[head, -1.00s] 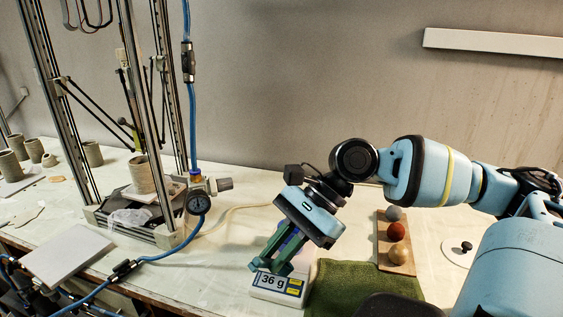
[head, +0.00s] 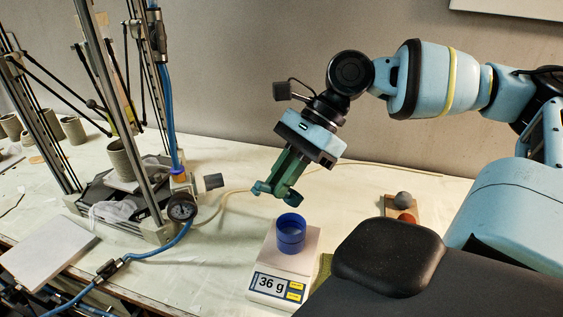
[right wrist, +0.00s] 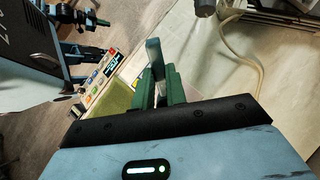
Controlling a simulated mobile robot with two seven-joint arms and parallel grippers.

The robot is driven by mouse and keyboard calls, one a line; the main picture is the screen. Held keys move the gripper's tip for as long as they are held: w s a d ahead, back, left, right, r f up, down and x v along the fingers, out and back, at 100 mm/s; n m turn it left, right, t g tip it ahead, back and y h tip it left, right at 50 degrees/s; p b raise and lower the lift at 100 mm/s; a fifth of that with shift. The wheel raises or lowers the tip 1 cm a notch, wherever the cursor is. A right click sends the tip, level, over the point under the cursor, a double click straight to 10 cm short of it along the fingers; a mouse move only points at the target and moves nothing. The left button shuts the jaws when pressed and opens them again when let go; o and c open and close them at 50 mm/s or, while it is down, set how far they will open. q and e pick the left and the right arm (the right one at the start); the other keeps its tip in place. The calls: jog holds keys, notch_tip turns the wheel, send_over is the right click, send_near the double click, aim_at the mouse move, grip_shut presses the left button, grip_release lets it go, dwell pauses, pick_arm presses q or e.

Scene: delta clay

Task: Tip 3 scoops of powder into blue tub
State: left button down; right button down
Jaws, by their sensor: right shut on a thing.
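The blue tub (head: 291,232) stands upright on the white scale (head: 288,264), whose display reads 36 g. What lies inside the tub is too small to tell. My right gripper (head: 277,191) points down and to the left, apart from the tub and above it in the picture. A grey-green piece stands up between the fingers in the right wrist view (right wrist: 154,54). No powder can be made out. My left gripper is out of view.
A metal-framed delta printer (head: 150,236) with a clay pot (head: 122,160) stands left of the scale, with a gauge (head: 182,207) and blue hose between. A pale slab (head: 48,250) lies front left.

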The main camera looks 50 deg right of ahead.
jog(key=shift+r, duration=0.1)
jog(key=shift+r, duration=1.4)
jog(key=shift+f, duration=0.1)
